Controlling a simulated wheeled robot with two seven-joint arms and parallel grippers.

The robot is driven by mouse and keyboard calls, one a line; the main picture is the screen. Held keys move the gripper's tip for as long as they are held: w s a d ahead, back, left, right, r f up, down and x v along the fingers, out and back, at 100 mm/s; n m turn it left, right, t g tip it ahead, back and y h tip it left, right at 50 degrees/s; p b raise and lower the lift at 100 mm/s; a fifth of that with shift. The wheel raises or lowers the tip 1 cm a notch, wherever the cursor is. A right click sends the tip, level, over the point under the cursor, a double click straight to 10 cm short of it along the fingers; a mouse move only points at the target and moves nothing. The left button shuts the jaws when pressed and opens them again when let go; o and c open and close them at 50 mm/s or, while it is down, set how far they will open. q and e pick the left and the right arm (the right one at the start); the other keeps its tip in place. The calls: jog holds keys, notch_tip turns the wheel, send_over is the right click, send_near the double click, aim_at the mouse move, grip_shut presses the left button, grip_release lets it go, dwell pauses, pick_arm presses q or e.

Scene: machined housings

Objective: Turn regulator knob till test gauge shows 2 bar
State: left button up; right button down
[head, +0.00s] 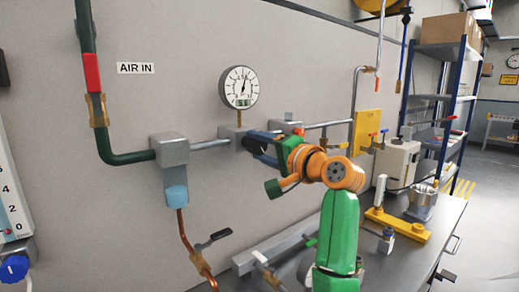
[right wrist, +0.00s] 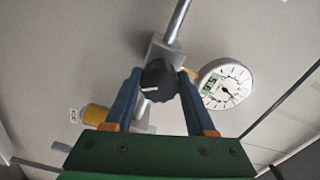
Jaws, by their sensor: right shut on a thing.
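The round white test gauge (head: 239,87) stands on a brass stem above the wall pipe.
An AIR IN sign (head: 136,68) is on the wall beside a green pipe (head: 128,158) with a red sleeve. A filter block (head: 171,150) and a copper pipe with a black lever valve hang at left. The bench (head: 420,255) at right holds several fittings.

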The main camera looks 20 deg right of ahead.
jog(key=n, duration=0.4)
jog(key=shift+f+n, duration=0.2)
jog(key=shift+n, duration=0.1)
jog(key=n, duration=0.3)
jog(key=shift+n, duration=0.4)
jog(key=n+p, duration=0.1)
jog(key=n, duration=0.3)
jog(key=shift+w, duration=0.1)
jog(key=shift+d+f+n+p, duration=0.15)
jog(key=shift+n+p, duration=0.7)
jog(key=shift+n, duration=1.55)
jog(key=shift+c, duration=2.1)
grip_release()
jog(key=shift+o, duration=0.9)
